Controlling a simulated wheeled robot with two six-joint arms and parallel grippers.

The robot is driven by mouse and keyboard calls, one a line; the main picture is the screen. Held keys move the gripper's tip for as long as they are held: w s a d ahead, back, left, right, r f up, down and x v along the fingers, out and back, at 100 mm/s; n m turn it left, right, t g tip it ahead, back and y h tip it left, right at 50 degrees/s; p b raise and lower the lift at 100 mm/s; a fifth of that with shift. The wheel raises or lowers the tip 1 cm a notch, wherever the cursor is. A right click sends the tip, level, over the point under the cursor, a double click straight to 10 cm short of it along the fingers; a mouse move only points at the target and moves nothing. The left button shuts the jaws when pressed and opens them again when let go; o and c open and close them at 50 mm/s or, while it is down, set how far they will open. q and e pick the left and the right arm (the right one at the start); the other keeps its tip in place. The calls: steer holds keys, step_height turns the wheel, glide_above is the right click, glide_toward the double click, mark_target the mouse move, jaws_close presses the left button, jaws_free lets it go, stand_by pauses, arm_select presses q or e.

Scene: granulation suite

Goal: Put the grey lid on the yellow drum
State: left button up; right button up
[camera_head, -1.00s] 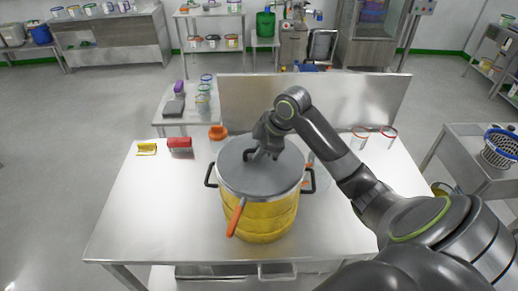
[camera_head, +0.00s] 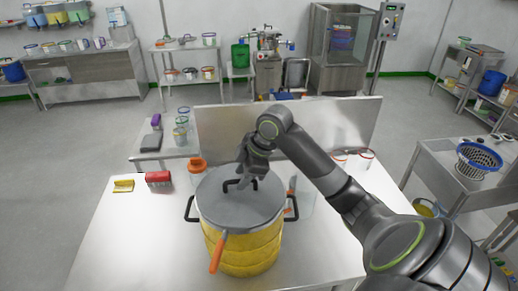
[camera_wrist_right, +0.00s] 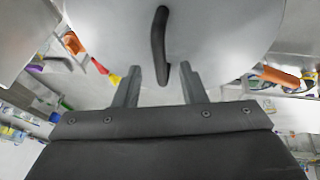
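The grey lid (camera_head: 262,208) lies flat over the top of the yellow drum (camera_head: 245,258) on the steel table; no gap between them shows. The drum has black side handles, and the lid has a dark loop handle (camera_wrist_right: 158,40). My right gripper (camera_head: 246,178) is just above the lid, close to the loop handle. In the right wrist view its two fingers (camera_wrist_right: 160,80) are spread, with the end of the loop handle between their tips and clear space on both sides. My left gripper is out of view.
An orange lever (camera_head: 217,254) hangs at the drum's front. An orange-capped container (camera_head: 197,165), a red brush (camera_head: 159,180) and a yellow item (camera_head: 123,186) are at the table's back left. Clear containers (camera_head: 365,160) stand at the back right. The table's left part is clear.

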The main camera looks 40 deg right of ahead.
steer(key=b+v, duration=0.3)
steer(key=v, duration=1.1)
